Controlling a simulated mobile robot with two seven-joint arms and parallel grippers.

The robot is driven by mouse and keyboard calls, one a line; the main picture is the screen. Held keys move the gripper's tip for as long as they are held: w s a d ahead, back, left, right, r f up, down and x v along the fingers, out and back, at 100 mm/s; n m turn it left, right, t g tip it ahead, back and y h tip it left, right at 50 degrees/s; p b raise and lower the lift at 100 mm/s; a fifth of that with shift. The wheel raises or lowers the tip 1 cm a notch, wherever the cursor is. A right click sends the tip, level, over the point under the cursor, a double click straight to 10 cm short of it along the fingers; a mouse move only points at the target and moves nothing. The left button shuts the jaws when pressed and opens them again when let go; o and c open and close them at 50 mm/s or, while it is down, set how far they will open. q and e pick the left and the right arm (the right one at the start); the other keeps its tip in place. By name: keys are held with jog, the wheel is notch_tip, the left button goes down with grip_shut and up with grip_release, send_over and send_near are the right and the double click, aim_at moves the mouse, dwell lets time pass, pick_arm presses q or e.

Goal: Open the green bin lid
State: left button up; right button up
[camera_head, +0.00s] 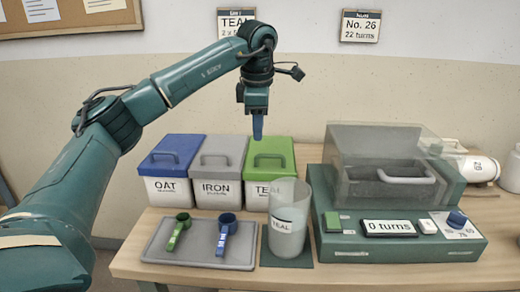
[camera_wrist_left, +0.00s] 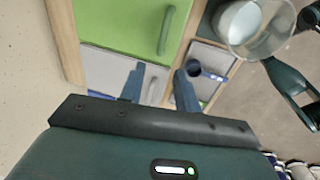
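The green bin lid (camera_head: 270,154) is closed on the white bin labelled TEAL (camera_head: 256,196), the right one of three bins. Its raised handle (camera_head: 269,160) shows on top. The clear cup partly hides the bin's front. My left gripper (camera_head: 257,137) points down above the back of the green lid, apart from it. In the left wrist view the green lid (camera_wrist_left: 115,25) lies at the top. There the two fingers (camera_wrist_left: 158,88) of my left gripper are spread with nothing between them, overlapping the grey lid in the picture.
Blue-lidded OAT (camera_head: 172,155) and grey-lidded IRON (camera_head: 217,155) bins stand left of the green one. The clear TEAL cup (camera_head: 287,225) stands close in front. A tray (camera_head: 165,245) with two scoops lies front left. A covered machine (camera_head: 400,222) is at right.

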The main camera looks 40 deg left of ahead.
pick_arm(q)
send_over(259, 168)
notch_tip(259, 168, down, 7)
jog(key=shift+r, duration=0.15)
grip_shut()
dwell(0.4)
